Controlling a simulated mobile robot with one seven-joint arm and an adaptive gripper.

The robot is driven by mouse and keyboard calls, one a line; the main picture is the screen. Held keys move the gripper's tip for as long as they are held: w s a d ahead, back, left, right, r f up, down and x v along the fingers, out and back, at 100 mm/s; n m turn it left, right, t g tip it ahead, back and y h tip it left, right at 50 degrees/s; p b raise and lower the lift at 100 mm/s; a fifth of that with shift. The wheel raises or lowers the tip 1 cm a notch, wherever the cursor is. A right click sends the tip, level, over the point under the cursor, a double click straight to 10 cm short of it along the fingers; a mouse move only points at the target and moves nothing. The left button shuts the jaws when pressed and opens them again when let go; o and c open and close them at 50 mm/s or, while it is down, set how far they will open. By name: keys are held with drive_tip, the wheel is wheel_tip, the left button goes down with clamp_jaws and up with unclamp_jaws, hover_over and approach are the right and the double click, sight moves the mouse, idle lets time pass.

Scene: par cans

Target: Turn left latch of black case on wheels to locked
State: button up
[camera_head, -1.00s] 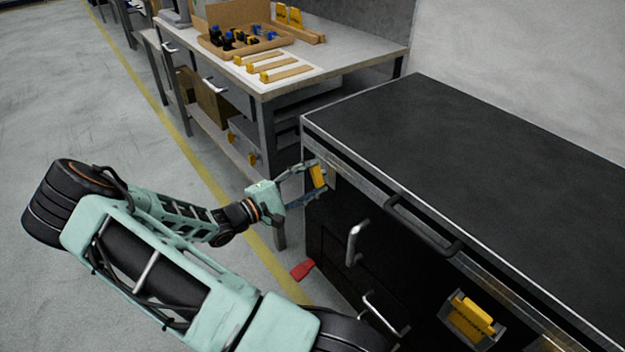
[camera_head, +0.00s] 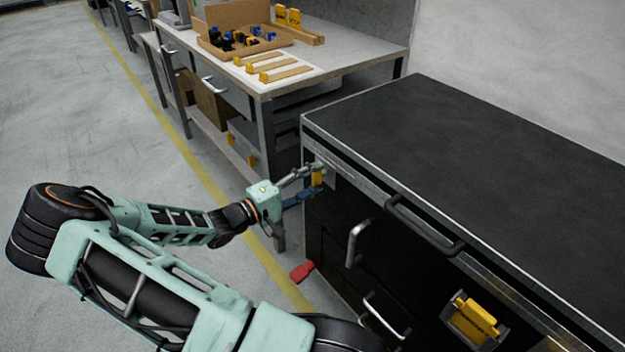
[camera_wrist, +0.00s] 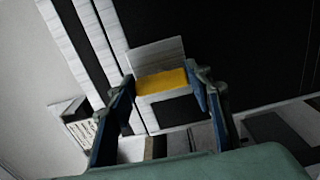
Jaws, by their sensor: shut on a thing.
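The black case on wheels (camera_head: 470,165) stands at the right of the head view, its dark lid edged in metal. Its left latch (camera_head: 317,179) is yellow and sits at the left end of the front face, just below the lid edge. The latch also shows in the wrist view (camera_wrist: 162,82) on a metal plate. My gripper (camera_head: 311,182) is at this latch, with one finger on each side of it; the wrist view shows the fingers (camera_wrist: 163,100) shut on it. The right latch (camera_head: 474,318) is yellow, in a metal recess, and tilted.
A black bar handle (camera_head: 424,226) runs along the case front between the latches. Metal handles (camera_head: 357,243) stick out below it. A red pedal-like part (camera_head: 302,271) is near the floor. A workbench (camera_head: 345,62) with a cardboard tray (camera_head: 285,43) stands behind. The floor at left is clear.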

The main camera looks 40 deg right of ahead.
drive_tip(key=o, duration=1.2)
drive_tip(key=shift+c, duration=0.2)
drive_tip(key=w+a, duration=0.1)
drive_tip(key=a, duration=1.1)
drive_tip(key=shift+w, duration=0.15)
